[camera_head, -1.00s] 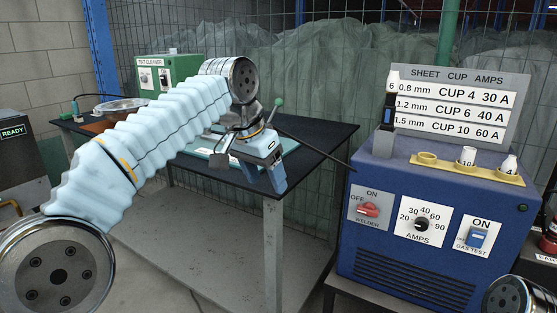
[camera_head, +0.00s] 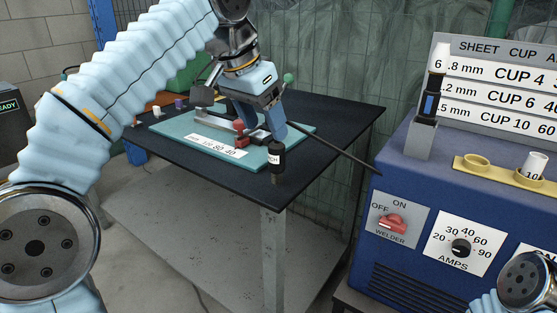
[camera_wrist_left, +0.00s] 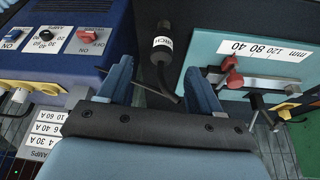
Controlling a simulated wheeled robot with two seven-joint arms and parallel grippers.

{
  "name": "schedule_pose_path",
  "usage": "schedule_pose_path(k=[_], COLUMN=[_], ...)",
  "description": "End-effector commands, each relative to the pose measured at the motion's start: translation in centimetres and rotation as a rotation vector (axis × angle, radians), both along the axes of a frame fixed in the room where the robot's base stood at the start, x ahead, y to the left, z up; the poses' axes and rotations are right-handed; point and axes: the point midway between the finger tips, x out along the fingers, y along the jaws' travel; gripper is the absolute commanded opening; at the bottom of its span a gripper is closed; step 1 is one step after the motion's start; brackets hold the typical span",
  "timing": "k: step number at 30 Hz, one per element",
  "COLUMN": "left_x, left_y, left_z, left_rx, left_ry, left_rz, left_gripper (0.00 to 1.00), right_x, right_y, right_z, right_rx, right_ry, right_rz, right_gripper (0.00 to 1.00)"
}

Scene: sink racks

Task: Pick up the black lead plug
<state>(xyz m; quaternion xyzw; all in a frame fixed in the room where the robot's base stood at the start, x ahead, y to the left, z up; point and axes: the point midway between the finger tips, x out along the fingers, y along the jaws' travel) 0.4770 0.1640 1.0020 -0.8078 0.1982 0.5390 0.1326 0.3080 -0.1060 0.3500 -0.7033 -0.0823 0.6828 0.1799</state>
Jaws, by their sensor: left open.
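A black cylinder with a white label (camera_head: 276,157), which looks like the black lead plug, stands upright at the front edge of the dark bench. The label's letters are only partly readable. My left gripper (camera_head: 268,128) is open and points down just above and behind it. In the left wrist view the black cylinder (camera_wrist_left: 162,48) shows just beyond the gap between the open fingers (camera_wrist_left: 157,78), with a dark cable-like end running toward the gripper. Nothing is between the fingers. My right gripper is out of view; only a joint of that arm shows at the lower right.
A teal board (camera_head: 215,147) with a number strip and red-handled clamps lies on the dark bench (camera_head: 335,120) behind the cylinder. A thin dark rod (camera_head: 330,147) slants beyond the bench's right edge. The blue welder (camera_head: 400,255) with cups on top stands at right.

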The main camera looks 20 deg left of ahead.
Motion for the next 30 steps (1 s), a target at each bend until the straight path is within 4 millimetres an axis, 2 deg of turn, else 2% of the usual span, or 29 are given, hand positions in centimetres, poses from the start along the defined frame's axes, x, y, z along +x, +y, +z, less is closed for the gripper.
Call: schedule_pose_path(k=[1, 3, 11, 19, 28, 30], left_x=[0.4, 0.9, 1.9, 3.9, 4.2, 4.2], left_y=[-0.2, -0.4, -0.9, -1.6, -1.7, -1.7], left_z=[-1.6, -2.8, -4.9, -8.4, -8.9, -8.8], left_rx=[0.001, 0.001, 0.001, 0.0, -0.001, -0.001], left_ry=[0.003, 0.003, 0.002, 0.003, 0.001, 0.001], left_rz=[0.0, 0.0, 0.001, 0.001, 0.001, 0.001], left_gripper=[0.65, 0.65, 0.65, 0.65, 0.65, 0.56], right_x=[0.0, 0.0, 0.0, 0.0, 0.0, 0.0], right_y=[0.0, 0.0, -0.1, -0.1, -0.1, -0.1], right_z=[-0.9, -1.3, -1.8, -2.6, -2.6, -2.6], right_rx=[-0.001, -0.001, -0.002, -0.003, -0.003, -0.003], right_ry=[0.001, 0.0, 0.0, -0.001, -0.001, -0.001], right_rz=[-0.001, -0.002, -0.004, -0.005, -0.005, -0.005], right_gripper=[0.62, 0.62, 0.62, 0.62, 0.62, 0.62])
